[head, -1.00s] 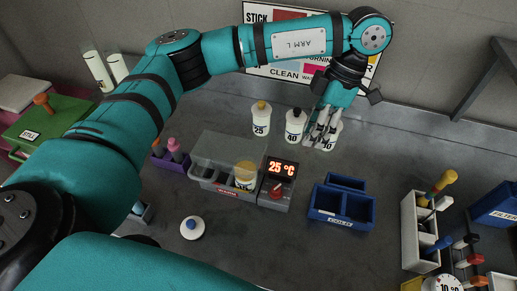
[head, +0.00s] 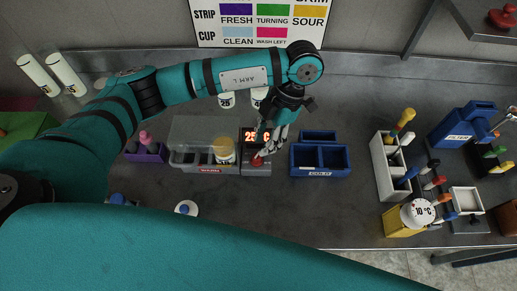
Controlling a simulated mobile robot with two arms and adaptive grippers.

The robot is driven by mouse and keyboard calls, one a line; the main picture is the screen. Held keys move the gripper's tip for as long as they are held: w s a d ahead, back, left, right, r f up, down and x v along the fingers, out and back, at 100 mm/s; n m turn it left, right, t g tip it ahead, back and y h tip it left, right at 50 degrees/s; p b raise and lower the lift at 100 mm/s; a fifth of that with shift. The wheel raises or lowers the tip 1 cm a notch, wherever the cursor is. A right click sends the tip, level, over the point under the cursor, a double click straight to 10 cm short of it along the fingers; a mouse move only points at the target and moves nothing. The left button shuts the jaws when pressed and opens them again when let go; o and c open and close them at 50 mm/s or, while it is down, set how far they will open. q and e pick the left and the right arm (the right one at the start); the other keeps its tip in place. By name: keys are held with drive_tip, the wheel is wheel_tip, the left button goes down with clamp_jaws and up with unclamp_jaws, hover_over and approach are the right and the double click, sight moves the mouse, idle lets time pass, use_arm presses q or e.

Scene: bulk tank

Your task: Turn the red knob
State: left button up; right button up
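The red knob (head: 257,161) sits on the front of a grey heater unit (head: 256,171), below its lit display (head: 250,135). My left gripper (head: 265,150) reaches down from above with its fingers right at the knob, covering part of it and of the display. Whether the fingers touch or grip the knob is too small to tell. My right gripper is not in view.
A grey bin under a clear cover (head: 204,131) with a yellow-lidded jar (head: 224,150) stands left of the unit. A blue COLD box (head: 320,171) is close on the right. White bottles stand behind.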

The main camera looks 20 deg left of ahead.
sight(258, 156)
use_arm(q)
drive_tip(key=shift+p+x, duration=0.5)
drive_tip(key=shift+x, duration=2.05)
clamp_jaws()
